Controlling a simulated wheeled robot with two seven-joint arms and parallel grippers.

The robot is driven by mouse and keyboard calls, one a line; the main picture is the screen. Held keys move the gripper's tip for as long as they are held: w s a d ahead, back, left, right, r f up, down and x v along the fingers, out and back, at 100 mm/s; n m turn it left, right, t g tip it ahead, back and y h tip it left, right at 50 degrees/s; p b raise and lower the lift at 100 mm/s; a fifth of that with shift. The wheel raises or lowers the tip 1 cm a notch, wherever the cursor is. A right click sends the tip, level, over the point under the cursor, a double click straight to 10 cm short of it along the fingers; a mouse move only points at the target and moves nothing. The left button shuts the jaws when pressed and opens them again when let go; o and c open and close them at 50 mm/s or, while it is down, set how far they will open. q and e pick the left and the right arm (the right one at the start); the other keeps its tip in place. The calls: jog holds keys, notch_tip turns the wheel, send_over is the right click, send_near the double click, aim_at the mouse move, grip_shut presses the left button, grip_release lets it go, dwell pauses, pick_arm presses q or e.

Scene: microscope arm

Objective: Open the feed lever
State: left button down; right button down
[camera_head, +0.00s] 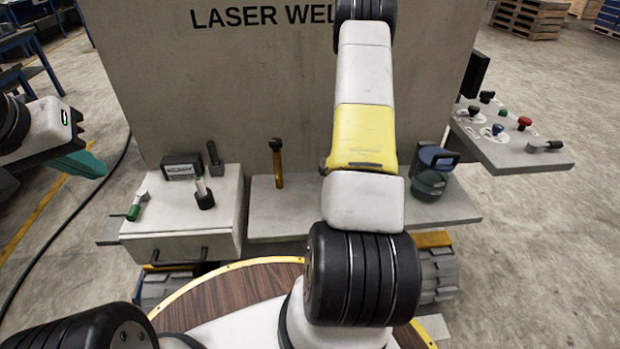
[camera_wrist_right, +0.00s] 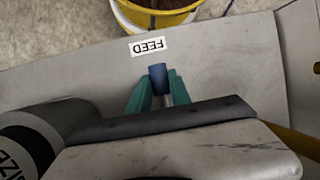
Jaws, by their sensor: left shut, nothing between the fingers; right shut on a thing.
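The feed lever shows in the right wrist view as a short blue knob (camera_wrist_right: 158,74) on a thin pale stem. In the head view my right arm hides the lever and the right gripper. My left gripper (camera_head: 88,165) is shut and empty at the far left, apart from the machine.
A grey box with a black handle (camera_head: 178,258) and a green-handled lever (camera_head: 138,206) stands at left. A brass-coloured lever (camera_head: 277,162) rises from the shelf. A blue-lidded canister (camera_head: 432,176) stands right of my arm. A control panel (camera_head: 515,150) juts out at right.

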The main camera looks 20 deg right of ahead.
jog(key=shift+d+n, duration=0.2)
jog(key=shift+n, duration=0.1)
jog(key=c, duration=1.2)
grip_release()
jog(key=v, duration=0.7)
jog(key=shift+w+r, duration=0.15)
jog(key=shift+r, duration=0.25)
